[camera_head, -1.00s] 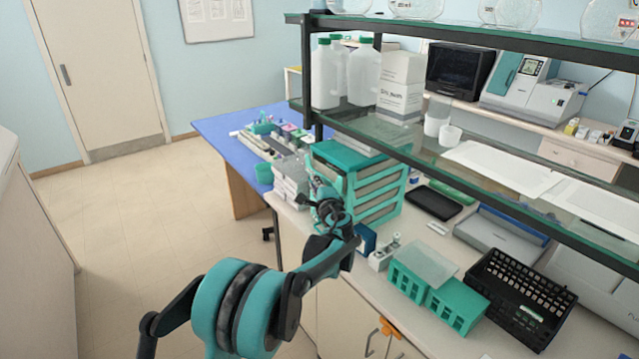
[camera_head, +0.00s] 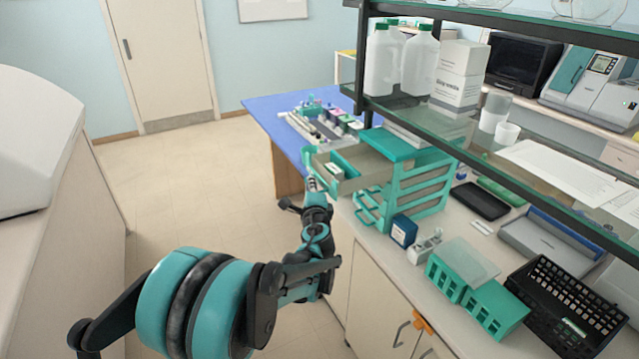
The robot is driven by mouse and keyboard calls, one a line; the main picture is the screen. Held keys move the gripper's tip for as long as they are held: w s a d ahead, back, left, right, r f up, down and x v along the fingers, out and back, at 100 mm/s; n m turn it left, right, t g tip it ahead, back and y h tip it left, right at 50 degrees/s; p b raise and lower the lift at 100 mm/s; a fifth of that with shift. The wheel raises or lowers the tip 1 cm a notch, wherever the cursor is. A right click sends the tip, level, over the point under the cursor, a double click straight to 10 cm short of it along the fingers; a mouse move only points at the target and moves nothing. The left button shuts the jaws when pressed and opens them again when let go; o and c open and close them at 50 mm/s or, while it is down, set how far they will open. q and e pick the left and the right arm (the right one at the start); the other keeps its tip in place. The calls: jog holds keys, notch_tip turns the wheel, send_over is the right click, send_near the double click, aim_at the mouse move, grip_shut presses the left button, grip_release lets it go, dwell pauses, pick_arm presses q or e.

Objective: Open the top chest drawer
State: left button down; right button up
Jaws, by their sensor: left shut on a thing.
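The green and grey drawer chest (camera_head: 425,185) stands on the bench under the shelf. Its top drawer (camera_head: 350,165) is pulled well out toward the left, and small items show inside it. The lower drawers look shut. My left gripper (camera_head: 312,182) is at the front of the top drawer and is shut on it, apparently at the handle; the fingertips are small and partly hidden. My right gripper is not in view.
A dark blue box (camera_head: 404,230), a small grey device (camera_head: 425,246), green racks (camera_head: 470,285) and a black rack (camera_head: 565,305) stand on the bench right of the chest. The glass shelf (camera_head: 520,160) overhangs it. Open floor (camera_head: 200,190) lies left.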

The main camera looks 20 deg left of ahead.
pick_arm(q)
jog(key=shift+s, duration=0.1)
jog(key=c, duration=1.6)
grip_release()
jog(key=shift+c, duration=0.2)
jog(key=v, duration=1.2)
